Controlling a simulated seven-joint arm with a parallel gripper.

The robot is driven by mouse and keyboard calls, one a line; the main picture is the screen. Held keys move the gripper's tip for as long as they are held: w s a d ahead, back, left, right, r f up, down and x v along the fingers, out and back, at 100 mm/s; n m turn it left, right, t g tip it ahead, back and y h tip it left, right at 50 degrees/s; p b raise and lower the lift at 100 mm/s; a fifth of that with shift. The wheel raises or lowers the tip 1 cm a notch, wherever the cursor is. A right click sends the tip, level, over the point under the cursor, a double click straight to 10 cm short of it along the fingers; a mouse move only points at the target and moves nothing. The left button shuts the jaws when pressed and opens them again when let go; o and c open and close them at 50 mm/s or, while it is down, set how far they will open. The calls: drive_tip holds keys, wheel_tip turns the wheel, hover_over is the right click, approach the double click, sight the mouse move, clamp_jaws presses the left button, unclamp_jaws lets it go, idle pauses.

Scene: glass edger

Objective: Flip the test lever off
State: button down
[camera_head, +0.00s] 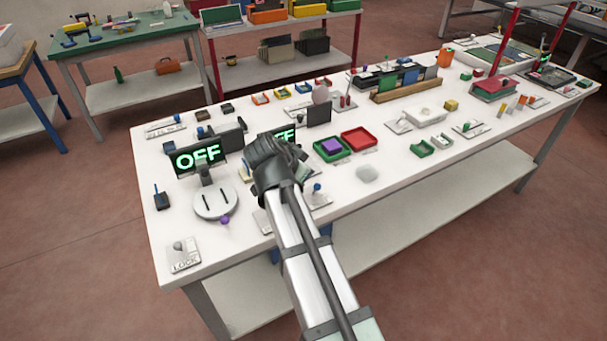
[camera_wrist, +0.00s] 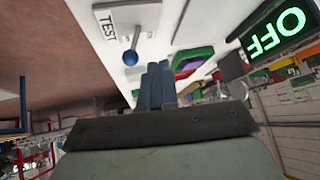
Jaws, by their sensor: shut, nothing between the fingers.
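The test lever (camera_wrist: 130,57) shows in the wrist view as a blue ball on a short stem, on a light plate with a label reading TEST (camera_wrist: 109,23). My gripper (camera_wrist: 157,76) is shut and empty, its dark fingers together just beside the blue ball in the picture. I cannot tell whether they touch it. A display (camera_wrist: 276,38) reading OFF in green stands at the right of the wrist view. In the head view my gripper (camera_head: 268,148) is over the white table, its fingertips hidden. A blue-knobbed lever (camera_head: 317,188) is right of it; its label is unreadable there.
A larger OFF display (camera_head: 198,156) stands left of my gripper, behind a round white dial base (camera_head: 214,202). A green tray (camera_head: 332,149) and a red tray (camera_head: 359,138) lie to the right. The LOCK plate (camera_head: 185,260) is at the near left corner.

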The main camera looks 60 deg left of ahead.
drive_tip(key=shift+a, duration=0.1)
drive_tip(key=s+a+v, duration=0.1)
drive_tip(key=v, duration=1.1)
drive_tip(key=shift+a+f, duration=0.15)
drive_tip(key=shift+a, duration=0.05)
drive_tip(key=shift+w, duration=0.1)
idle(0.4)
